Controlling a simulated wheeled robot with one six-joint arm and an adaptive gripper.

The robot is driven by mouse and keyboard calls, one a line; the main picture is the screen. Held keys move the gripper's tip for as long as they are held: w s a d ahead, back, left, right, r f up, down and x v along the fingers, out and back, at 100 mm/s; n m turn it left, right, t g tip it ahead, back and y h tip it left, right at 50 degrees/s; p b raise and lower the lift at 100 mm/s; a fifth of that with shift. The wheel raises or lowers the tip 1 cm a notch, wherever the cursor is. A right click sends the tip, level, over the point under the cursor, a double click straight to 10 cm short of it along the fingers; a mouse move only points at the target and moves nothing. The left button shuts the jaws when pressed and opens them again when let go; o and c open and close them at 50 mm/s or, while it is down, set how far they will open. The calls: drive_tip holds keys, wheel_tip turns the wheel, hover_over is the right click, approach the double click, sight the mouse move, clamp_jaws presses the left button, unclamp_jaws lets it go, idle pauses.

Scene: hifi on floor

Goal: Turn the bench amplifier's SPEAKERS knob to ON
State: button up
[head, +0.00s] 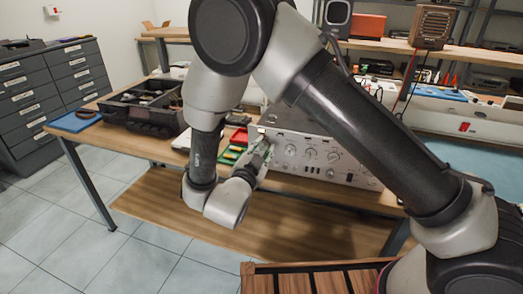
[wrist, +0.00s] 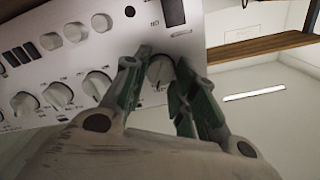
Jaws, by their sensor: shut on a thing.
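The bench amplifier (head: 325,150) stands on the wooden workbench, its silver front panel facing me with several round knobs and switches. In the wrist view its panel (wrist: 125,50) looks tilted. My gripper (head: 264,148) is at the left end of the panel. In the wrist view my gripper (wrist: 162,82) has its green-grey fingers on both sides of a round silver knob (wrist: 160,71), shut on it. The knob has a dark pointer line; its label is too small and partly hidden to read, so I cannot tell its setting.
A dark parts tray (head: 140,108) and red and green bins (head: 238,140) are left of the amplifier on the bench. A grey drawer cabinet (head: 50,90) stands at the far left. Other knobs (wrist: 97,84) lie close beside my gripper. A slatted wooden surface (head: 315,280) is at the bottom.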

drive_tip(key=o, duration=1)
drive_tip(key=v, duration=1.2)
